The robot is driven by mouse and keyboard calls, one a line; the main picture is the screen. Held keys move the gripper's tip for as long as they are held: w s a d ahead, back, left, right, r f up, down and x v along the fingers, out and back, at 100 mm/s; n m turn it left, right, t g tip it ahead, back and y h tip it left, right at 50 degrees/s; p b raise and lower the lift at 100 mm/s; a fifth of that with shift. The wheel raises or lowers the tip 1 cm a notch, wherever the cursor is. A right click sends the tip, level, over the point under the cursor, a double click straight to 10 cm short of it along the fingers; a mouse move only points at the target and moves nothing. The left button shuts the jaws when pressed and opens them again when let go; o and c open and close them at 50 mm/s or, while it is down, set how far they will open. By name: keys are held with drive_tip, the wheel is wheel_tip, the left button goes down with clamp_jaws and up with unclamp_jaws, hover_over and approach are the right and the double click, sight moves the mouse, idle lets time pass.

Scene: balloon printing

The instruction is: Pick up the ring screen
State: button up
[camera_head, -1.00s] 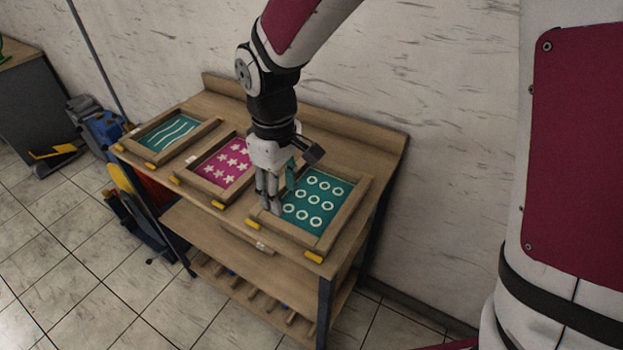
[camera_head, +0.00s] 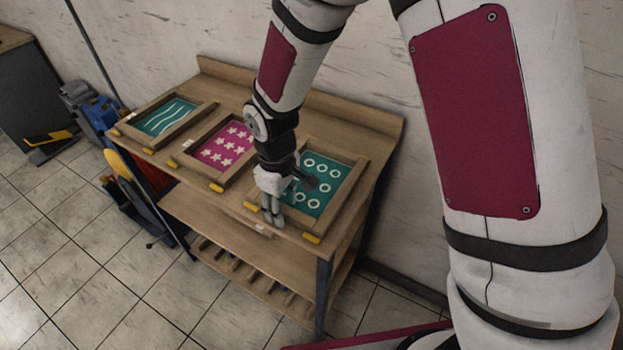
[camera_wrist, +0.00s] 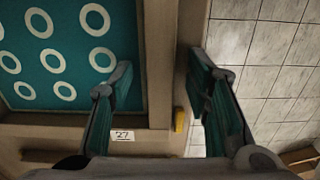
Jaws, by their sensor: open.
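The ring screen is a wooden frame around a teal sheet with white rings (camera_head: 325,175). It lies flat at the right end of the wooden bench, and it fills the left of the wrist view (camera_wrist: 55,55). My gripper (camera_head: 273,218) is open over the front rail, towards the screen's left front corner, fingers pointing down. In the wrist view, my gripper's fingers (camera_wrist: 160,72) show on either side of that rail (camera_wrist: 158,60), one over the teal sheet and one past the rail. Whether they touch the frame I cannot tell. The arm hides part of the sheet.
Yellow tabs (camera_head: 312,238) sit along the bench front. A label reading 27 (camera_wrist: 122,135) is near the corner. Tiled floor is in front.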

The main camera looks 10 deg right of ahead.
drive_tip(key=shift+c, duration=0.5)
clamp_jaws()
drive_tip(key=shift+r, duration=0.15)
